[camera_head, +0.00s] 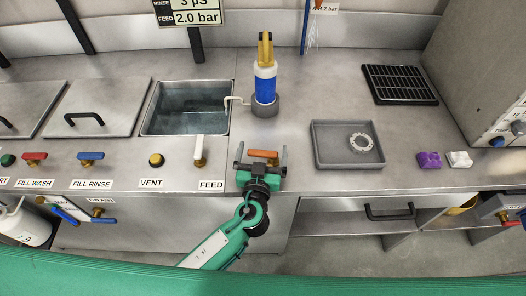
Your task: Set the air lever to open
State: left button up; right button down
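An orange lever (263,154) is at the front edge of the steel bench, right of the FEED lever; no label for it shows, as my gripper covers the area, so I cannot confirm it is the air lever. Its handle lies left to right. My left gripper (262,156) is open, with one finger on each side of the orange lever. I cannot tell whether either finger touches it. My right gripper is not in view.
The white FEED lever (199,150) stands close on the left, beyond it a brass VENT knob (156,160) and a blue FILL RINSE lever (90,156). A blue-and-white bottle (265,85) stands behind. A grey tray (334,160) with a ring (361,142) lies right.

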aim_at(262, 157)
pick_arm(q)
jog(key=shift+s+f, duration=0.1)
jog(key=shift+s, duration=0.2)
jog(key=s+b, duration=0.1)
jog(key=s, duration=0.1)
jog(key=s+b, duration=0.1)
jog(key=s, duration=0.2)
jog(key=shift+s+a+f, duration=0.1)
jog(key=shift+s+a, duration=0.1)
jog(key=shift+s, duration=0.1)
jog(key=s+b, duration=0.2)
jog(key=s, duration=0.5)
jog(key=shift+s+a+r, duration=0.2)
jog(key=shift+s+a, duration=0.05)
jog(key=shift+s, duration=0.05)
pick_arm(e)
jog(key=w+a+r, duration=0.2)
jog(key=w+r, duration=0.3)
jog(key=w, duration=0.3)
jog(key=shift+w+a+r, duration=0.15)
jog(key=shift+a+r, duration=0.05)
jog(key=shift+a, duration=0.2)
